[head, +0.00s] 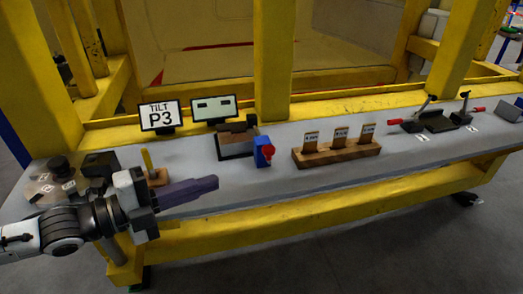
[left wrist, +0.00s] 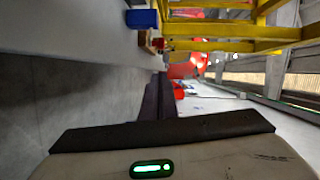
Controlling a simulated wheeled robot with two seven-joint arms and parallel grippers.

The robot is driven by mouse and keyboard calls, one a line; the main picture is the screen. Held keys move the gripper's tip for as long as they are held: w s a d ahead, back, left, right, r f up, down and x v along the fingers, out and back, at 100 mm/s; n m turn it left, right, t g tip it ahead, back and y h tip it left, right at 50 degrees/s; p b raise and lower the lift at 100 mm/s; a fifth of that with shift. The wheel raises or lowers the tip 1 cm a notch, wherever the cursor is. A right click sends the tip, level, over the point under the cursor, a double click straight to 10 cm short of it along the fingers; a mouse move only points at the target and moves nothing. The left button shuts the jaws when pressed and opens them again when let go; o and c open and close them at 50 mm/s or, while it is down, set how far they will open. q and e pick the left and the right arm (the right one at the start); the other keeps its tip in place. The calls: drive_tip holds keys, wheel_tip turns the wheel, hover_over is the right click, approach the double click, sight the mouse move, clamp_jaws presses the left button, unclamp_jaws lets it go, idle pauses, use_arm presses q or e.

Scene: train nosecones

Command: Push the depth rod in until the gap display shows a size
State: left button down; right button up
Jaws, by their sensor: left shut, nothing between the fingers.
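The display (head: 214,108) on the bench shows two dark dashes on a pale screen and no size. In front of it, a blue block (head: 262,147) with a red knob (head: 268,151) stands at the right end of a dark and wooden fixture (head: 236,145). I take the red knob for the end of the depth rod; how far it is in I cannot tell. My left gripper (head: 213,183) is shut and empty, left of and nearer than the knob, not touching it. The blue block also shows at the top of the left wrist view (left wrist: 142,18). My right gripper is out of view.
A wooden rack (head: 335,152) with several labelled pieces is to the right. A short yellow post (head: 147,160) stands behind my left gripper. Yellow uprights rise behind the bench. The bench front near the rack is clear.

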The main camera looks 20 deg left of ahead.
use_arm(q)
drive_tip(key=shift+m, duration=0.3)
drive_tip(key=shift+w+a+r+b+x, duration=0.2)
drive_tip(key=shift+b+x, duration=0.4)
drive_tip(key=shift+x, duration=1.6)
drive_tip(key=shift+w+a+r+b+x, duration=0.1)
drive_tip(key=shift+w+a+b+x, duration=0.4)
drive_tip(key=shift+x, duration=1.65)
drive_tip(key=shift+a+r+b+x, duration=0.1)
drive_tip(key=shift+b+x, duration=0.65)
drive_tip(key=shift+x, duration=1.45)
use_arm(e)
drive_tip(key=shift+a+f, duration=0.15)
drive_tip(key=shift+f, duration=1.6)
